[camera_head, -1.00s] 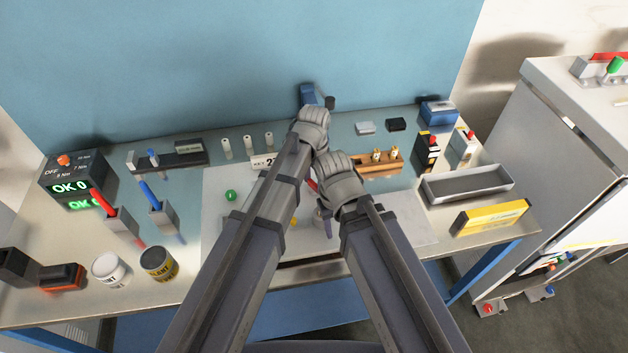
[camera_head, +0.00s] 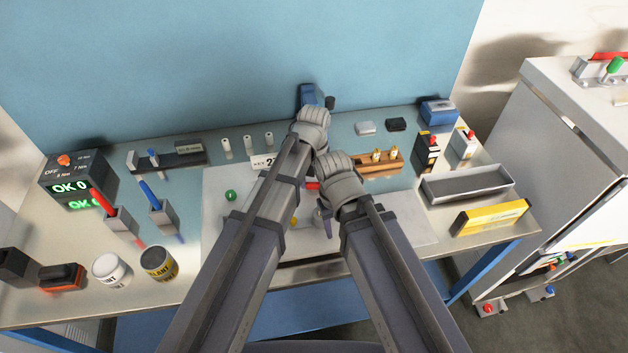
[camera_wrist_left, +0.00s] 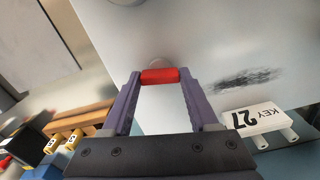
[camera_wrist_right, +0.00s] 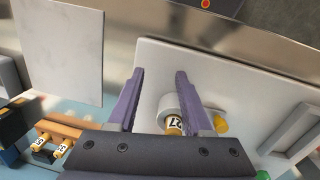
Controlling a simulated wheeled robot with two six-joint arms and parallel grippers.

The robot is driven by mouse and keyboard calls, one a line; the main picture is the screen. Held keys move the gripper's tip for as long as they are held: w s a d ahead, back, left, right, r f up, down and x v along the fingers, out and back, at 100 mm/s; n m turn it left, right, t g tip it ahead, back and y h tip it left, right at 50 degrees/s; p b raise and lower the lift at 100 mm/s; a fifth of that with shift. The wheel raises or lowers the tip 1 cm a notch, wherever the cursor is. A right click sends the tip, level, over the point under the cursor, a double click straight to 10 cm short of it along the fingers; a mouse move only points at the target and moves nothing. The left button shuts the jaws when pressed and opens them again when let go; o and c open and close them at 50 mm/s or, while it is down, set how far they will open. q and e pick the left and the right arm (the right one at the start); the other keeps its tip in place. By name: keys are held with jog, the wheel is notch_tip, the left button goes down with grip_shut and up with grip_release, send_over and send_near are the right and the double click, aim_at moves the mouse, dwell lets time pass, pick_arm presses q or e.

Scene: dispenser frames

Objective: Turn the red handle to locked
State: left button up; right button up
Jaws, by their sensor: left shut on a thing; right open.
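The red handle (camera_wrist_left: 160,76) lies across between the two fingertips of my left gripper (camera_wrist_left: 158,80) in the left wrist view, and the jaws are shut on it. In the head view only a short piece of the red handle (camera_head: 312,186) shows between my arms. A pale round part sits behind it on the light panel. My right gripper (camera_wrist_right: 160,78) is open; a brass cylinder marked 27 (camera_wrist_right: 175,123) in a pale round housing (camera_wrist_right: 180,103) shows beyond its jaws, apparently ungripped.
A KEY 27 sign (camera_wrist_left: 258,118) stands behind the panel (camera_head: 405,215). A wooden rack (camera_head: 380,165) with numbered brass cylinders is to the right, near a grey tray (camera_head: 467,187). Screwdrivers in holders, an OK 0 display (camera_head: 70,188) and cans are at the left.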

aim_at(314, 183)
pick_arm(q)
jog(key=shift+n, duration=0.7)
jog(key=o, duration=1.4)
notch_tip(314, 183, up, 8)
jog(key=p, duration=0.8)
jog(key=shift+f, duration=0.1)
pick_arm(e)
notch_tip(314, 183, up, 8)
jog(key=shift+f, duration=0.15)
